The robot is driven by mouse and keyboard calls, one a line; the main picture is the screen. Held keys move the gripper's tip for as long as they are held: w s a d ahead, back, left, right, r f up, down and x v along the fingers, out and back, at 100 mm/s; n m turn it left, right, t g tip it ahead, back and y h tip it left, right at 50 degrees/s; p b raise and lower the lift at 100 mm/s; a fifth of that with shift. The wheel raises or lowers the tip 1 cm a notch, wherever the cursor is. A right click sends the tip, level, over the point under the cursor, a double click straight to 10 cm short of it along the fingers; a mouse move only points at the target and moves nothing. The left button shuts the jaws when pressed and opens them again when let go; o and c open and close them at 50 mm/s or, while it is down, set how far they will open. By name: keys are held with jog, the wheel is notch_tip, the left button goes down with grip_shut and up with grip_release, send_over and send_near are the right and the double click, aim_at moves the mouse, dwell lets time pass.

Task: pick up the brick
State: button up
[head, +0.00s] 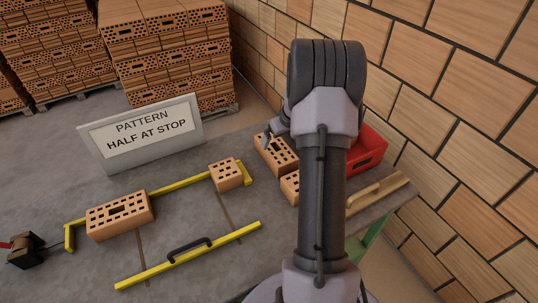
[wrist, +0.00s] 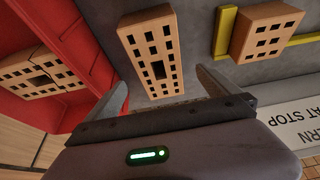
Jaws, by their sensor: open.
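An orange perforated brick (wrist: 150,52) lies on the grey table in the wrist view, just past my open fingers and roughly centred between them. Its near end meets the gap between the fingertips; I cannot tell the height above it. In the head view a brick (head: 277,154) lies beside my gripper (head: 268,140), of which only a dark finger shows; my arm hides the rest. A second brick (head: 290,187) shows partly behind my arm. My gripper (wrist: 161,82) is empty.
A red crate (head: 370,148) stands right of the bricks; in the wrist view it holds a cracked brick (wrist: 40,75). A half brick (head: 227,174) and a full brick (head: 119,214) sit by a yellow rail (head: 180,184). A sign (head: 140,135) stands behind. A brick wall (head: 450,110) bounds the right.

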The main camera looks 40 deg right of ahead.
aim_at(277, 147)
jog(key=b+x, duration=0.2)
jog(key=x, duration=0.3)
jog(key=b+x, duration=0.1)
jog(key=x, duration=0.4)
jog(key=shift+d+b, duration=0.25)
jog(key=shift+b, duration=0.1)
jog(key=shift+r, duration=0.1)
jog(key=shift+c, duration=1.3)
jog(key=shift+r, duration=0.1)
jog(key=c, duration=1.7)
